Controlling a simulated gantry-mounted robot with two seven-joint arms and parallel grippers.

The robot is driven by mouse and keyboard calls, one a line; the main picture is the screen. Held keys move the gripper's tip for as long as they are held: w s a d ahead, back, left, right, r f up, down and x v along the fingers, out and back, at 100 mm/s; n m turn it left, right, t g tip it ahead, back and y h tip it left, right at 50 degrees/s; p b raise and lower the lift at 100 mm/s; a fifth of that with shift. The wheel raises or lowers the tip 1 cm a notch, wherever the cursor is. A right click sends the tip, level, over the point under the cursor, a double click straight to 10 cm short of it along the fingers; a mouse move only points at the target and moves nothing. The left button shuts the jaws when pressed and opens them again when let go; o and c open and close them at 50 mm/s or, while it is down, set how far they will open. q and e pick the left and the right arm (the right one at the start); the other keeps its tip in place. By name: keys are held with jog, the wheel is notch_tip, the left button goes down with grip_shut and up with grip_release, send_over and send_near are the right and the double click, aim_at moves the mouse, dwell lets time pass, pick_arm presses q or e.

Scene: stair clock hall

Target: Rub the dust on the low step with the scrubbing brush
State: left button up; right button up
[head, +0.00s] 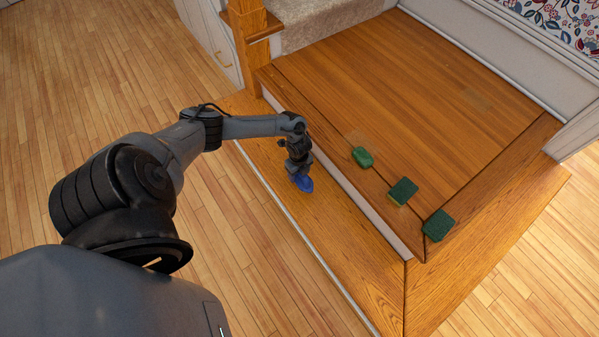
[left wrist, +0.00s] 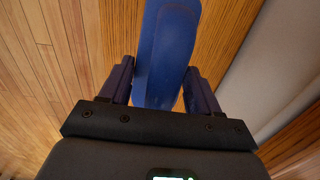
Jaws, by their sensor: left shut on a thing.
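My left gripper (head: 301,178) is shut on the blue scrubbing brush (head: 304,184) and holds it down at the low step (head: 355,248). I cannot tell whether the brush touches the wood. In the left wrist view the blue brush (left wrist: 167,55) sits between the two fingers (left wrist: 160,88), and its far end is cut off by the picture edge. The low step is a long oak tread in front of the higher landing. I cannot make out dust on it; the gripper and brush hide part of the tread. My right gripper is not in view.
On the higher landing (head: 400,80) lie a rounded green scrubber (head: 362,157) and two green sponges (head: 403,191) (head: 438,226) near its front edge. A pale riser (head: 355,197) rises behind the low step. A wooden newel post (head: 248,40) stands at the far left end.

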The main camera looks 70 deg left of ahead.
pick_arm(q)
jog(key=shift+s+a+r+p, duration=0.1)
jog(key=shift+a+r+p, duration=0.15)
jog(key=shift+r+p, duration=0.65)
jog(key=shift+r, duration=0.45)
jog(key=shift+r+p, duration=0.1)
jog(key=shift+p, duration=0.2)
jog(key=shift+d, duration=0.15)
